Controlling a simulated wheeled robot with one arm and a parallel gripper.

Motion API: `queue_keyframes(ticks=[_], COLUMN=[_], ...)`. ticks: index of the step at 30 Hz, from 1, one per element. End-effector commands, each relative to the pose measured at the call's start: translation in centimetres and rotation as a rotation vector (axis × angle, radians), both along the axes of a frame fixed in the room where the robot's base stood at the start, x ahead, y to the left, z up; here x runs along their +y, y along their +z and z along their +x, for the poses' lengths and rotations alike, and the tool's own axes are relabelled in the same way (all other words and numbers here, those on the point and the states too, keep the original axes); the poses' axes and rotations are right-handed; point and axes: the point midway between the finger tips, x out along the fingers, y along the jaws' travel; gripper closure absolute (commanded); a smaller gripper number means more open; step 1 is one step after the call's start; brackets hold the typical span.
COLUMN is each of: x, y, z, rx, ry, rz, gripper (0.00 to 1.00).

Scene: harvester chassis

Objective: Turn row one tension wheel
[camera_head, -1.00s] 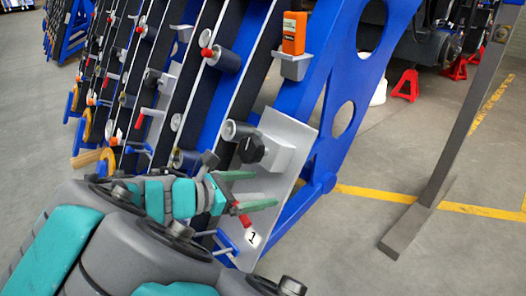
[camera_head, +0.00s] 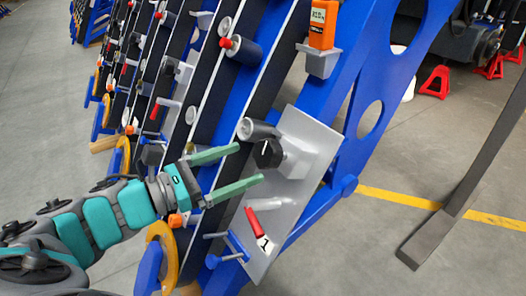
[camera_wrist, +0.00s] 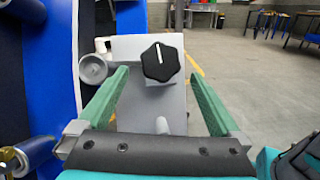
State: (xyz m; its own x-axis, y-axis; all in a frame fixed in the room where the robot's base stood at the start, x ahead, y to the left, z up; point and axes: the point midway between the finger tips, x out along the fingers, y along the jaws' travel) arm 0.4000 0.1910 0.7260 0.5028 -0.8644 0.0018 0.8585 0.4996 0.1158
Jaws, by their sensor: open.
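A black lobed knob (camera_head: 268,153) with a white pointer line sits on a grey box on a light metal plate (camera_head: 310,190). A label "1" and a red lever (camera_head: 253,222) are lower on this plate. My gripper (camera_head: 250,163) is open, its two green fingers pointing toward the knob from the left. In the wrist view the knob (camera_wrist: 160,62) shows between and beyond the fingertips, its line nearly upright. The fingers look apart from the knob; the exact gap cannot be told.
A metal cylinder (camera_head: 258,130) stands close beside the knob, left of it in the wrist view. An orange device (camera_head: 322,24) sits in a grey holder above. A dark slanted post (camera_head: 470,180) stands at right, with open floor between.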

Motion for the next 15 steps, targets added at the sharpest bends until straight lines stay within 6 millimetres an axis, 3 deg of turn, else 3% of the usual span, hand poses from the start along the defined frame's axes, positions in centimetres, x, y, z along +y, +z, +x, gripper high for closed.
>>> queue_keyframes(ticks=[9, 15], x=[-4.3, -5.5], y=[0.0, 0.0], z=[2.4, 3.2], rx=[0.000, 0.000], ry=[-0.004, -0.001], rz=[0.002, 0.000], gripper=[0.00, 0.00])
